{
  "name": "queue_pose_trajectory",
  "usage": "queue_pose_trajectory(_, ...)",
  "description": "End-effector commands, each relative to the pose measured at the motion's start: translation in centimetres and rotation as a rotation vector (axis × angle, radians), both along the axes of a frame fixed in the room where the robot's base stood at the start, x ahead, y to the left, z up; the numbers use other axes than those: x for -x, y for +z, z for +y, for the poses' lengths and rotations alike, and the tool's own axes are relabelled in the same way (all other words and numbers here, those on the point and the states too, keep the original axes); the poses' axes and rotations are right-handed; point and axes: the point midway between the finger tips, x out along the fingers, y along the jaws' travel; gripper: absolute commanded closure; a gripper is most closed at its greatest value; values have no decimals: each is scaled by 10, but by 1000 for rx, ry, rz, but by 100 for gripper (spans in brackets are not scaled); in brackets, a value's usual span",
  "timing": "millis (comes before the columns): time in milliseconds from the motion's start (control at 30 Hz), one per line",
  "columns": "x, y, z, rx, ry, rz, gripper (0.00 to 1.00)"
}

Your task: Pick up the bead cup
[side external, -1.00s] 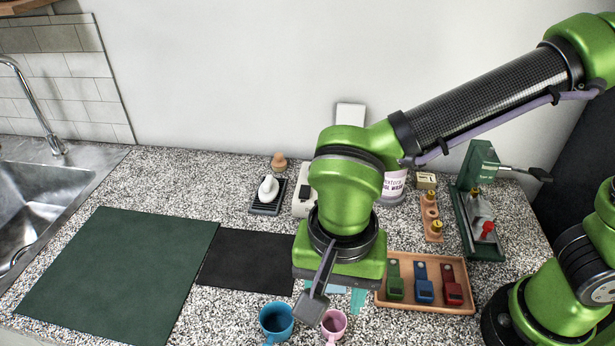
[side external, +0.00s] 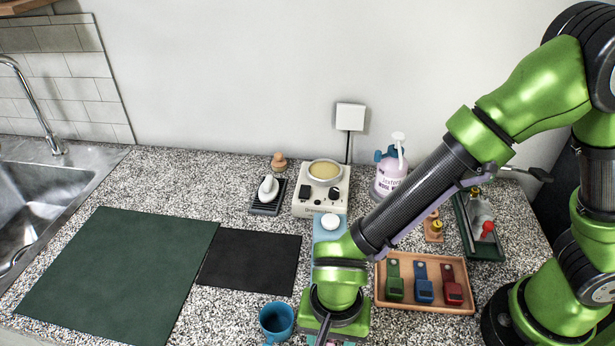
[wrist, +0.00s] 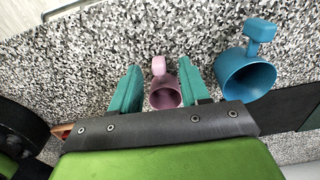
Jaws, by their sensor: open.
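A small pink cup (wrist: 165,92) with a handle stands on the speckled counter. In the wrist view it sits between the two teal fingers of my gripper (wrist: 158,68), which are open with a gap on each side of it. In the side view the pink cup is hidden by my arm and gripper. A larger blue cup (side external: 276,322) stands just left of my gripper in the side view; it also shows in the wrist view (wrist: 248,75), right of the fingers. The pictures do not show which cup is the bead cup.
A tray (side external: 440,304) with green, blue and red items lies right of my gripper. A black mat (side external: 248,262) and a green mat (side external: 118,275) lie left. Behind are a white device (side external: 306,206) with a bowl, and a pump bottle (side external: 390,180).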

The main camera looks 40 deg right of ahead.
Motion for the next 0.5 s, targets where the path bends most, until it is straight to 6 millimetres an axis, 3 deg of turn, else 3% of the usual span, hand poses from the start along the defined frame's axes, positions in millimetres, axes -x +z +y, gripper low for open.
queue_pose_trajectory(200, 0, -1, 0, 0, -1, 0, 54)
queue_pose_trajectory(500, 0, -1, 0, 0, -1, 0, 99)
